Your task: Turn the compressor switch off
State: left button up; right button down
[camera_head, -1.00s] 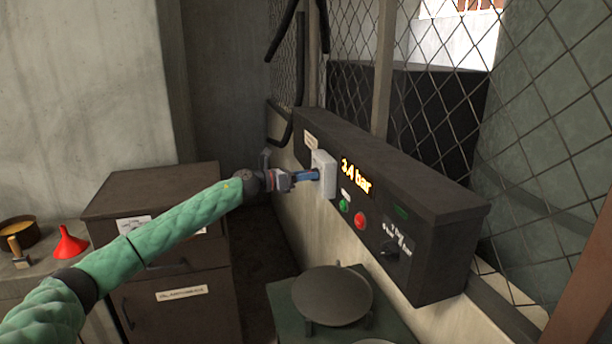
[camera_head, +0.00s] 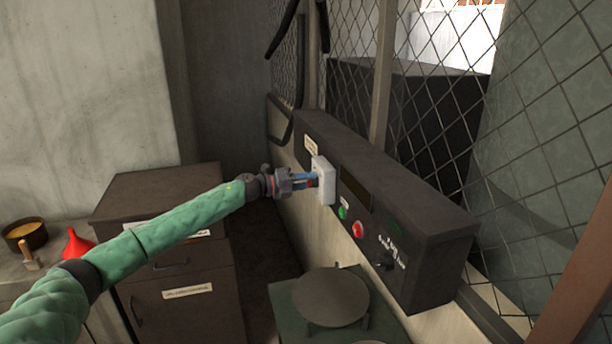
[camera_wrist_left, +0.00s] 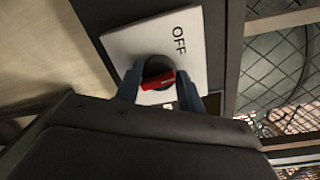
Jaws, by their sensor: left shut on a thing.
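The compressor switch is a white plate (camera_head: 325,181) on the left part of a dark control box (camera_head: 405,215). In the left wrist view the plate (camera_wrist_left: 198,48) carries the word OFF and a round dark knob with a red handle (camera_wrist_left: 158,80). The red handle lies nearly level in that view, tilted slightly. My left gripper (camera_head: 313,179) reaches the plate from the left, its blue fingers on either side of the red handle and shut on it. The display (camera_head: 357,188) on the box is dark. My right gripper is not in view.
A brown cabinet (camera_head: 170,265) and red funnel (camera_head: 77,245) are at left. Wire mesh rises behind.

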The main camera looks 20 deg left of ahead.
pick_arm(q)
jog(key=shift+w+a+f+n+g+p, duration=0.1)
jog(key=shift+n+g+p, duration=0.1)
jog(key=shift+n+p, duration=1.45)
jog(key=shift+f+n+g+p, duration=0.15)
jog(key=shift+n+p, duration=0.9)
jog(key=shift+n, duration=1.1)
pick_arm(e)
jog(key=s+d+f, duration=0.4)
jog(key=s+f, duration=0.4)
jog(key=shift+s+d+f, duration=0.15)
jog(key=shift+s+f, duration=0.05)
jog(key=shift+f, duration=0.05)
pick_arm(q)
jog(key=o, duration=1)
jog(key=shift+c, duration=0.2)
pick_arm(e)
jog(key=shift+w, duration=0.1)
